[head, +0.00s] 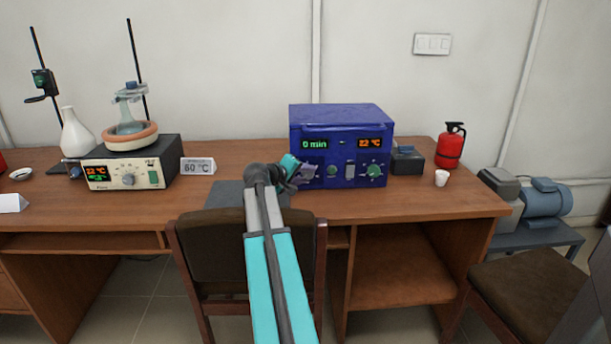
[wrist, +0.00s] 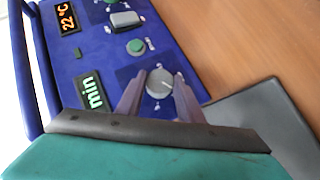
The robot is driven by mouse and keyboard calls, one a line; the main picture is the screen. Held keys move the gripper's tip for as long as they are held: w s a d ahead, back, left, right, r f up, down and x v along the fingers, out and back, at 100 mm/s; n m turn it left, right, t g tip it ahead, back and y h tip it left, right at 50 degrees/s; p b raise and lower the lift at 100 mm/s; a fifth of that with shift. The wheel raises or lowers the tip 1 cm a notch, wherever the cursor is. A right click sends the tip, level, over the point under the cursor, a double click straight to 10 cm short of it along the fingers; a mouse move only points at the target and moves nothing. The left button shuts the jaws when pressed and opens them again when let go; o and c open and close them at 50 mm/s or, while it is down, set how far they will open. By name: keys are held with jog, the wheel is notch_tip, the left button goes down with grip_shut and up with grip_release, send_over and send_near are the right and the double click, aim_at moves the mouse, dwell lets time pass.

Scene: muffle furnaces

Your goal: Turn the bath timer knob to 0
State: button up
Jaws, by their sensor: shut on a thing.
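The blue bath (head: 341,118) stands on the desk. Its left display (head: 314,144) reads "0 min" in green and its right display (head: 370,143) reads "22 °C" in orange. The grey timer knob (wrist: 160,83) sits below the min display, with a white pointer line on its face. My gripper (head: 300,171) is at the lower left of the bath's front. In the wrist view its two fingers lie on either side of the timer knob, shut on it. In the head view the gripper largely hides this knob.
A green knob (head: 374,170) and a grey switch (head: 350,170) are right of the timer knob. A dark grey mat (head: 228,193) lies in front. A chair (head: 205,245) stands below. A heater with flask (head: 128,170) is left; a red extinguisher (head: 451,146) and white cup (head: 441,178) are right.

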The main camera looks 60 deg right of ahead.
jog(key=o, duration=1.1)
jog(key=shift+w+a, duration=0.1)
jog(key=shift+w, duration=0.05)
jog(key=p+v, duration=0.1)
jog(key=v, duration=1.2)
jog(key=shift+a+r, duration=0.15)
jog(key=shift+a, duration=0.25)
jog(key=shift+r, duration=0.15)
